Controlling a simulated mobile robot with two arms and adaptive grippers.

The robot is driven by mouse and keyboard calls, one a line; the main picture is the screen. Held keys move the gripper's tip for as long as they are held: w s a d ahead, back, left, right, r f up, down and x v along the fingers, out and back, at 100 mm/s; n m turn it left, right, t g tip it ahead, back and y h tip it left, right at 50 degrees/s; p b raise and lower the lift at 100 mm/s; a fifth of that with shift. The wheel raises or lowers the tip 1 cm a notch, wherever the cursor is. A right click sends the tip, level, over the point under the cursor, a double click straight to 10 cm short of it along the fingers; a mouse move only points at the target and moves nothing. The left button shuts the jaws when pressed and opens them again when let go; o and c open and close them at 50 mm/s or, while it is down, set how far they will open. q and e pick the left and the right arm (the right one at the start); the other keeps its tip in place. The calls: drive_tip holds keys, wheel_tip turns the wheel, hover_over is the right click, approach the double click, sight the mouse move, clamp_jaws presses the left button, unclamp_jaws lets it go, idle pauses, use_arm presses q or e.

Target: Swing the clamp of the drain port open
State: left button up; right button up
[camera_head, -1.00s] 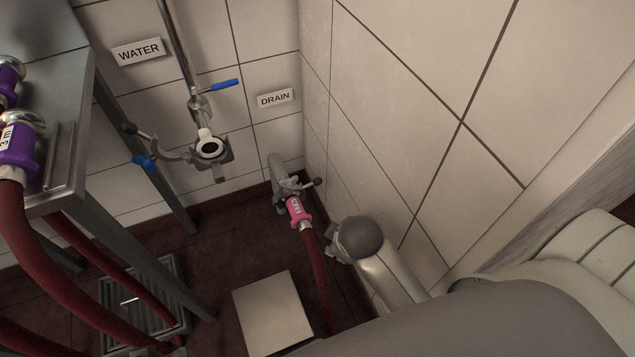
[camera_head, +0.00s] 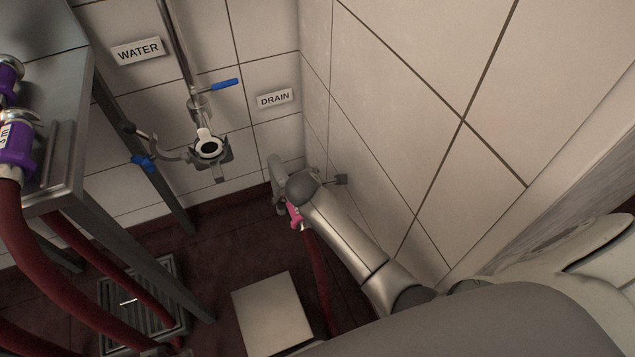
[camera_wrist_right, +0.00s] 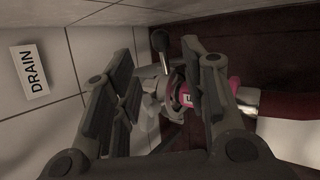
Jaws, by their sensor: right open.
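The drain port (camera_head: 275,166) is a grey pipe end low on the back wall, below the DRAIN sign (camera_head: 275,98). A pink hose coupling (camera_head: 295,216) on a dark red hose sits at it. In the wrist view the clamp's lever (camera_wrist_right: 163,58) with its black knob stands between my fingers, beside the pink coupling (camera_wrist_right: 233,88). My right gripper (camera_wrist_right: 168,66) is open, with a finger on either side of the lever; I cannot tell if either touches. In the head view my right wrist hides the clamp and most of this gripper. My left gripper is out of view.
The side wall (camera_head: 390,130) is close to the right of my arm. The water port (camera_head: 209,149) with its clamp is to the left. A pale box (camera_head: 273,314) stands on the floor. A steel table (camera_head: 60,170) and red hoses (camera_head: 40,265) are at left.

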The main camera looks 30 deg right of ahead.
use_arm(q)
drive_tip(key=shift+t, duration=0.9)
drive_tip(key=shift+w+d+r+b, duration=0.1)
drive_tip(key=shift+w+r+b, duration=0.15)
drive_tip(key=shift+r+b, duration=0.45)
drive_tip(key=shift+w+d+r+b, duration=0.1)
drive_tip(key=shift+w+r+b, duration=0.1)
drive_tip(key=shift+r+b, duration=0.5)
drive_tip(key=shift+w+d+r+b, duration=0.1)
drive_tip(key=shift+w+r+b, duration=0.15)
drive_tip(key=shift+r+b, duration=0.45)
use_arm(e)
drive_tip(key=shift+x, duration=4.65)
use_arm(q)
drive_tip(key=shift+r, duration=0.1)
use_arm(e)
clamp_jaws()
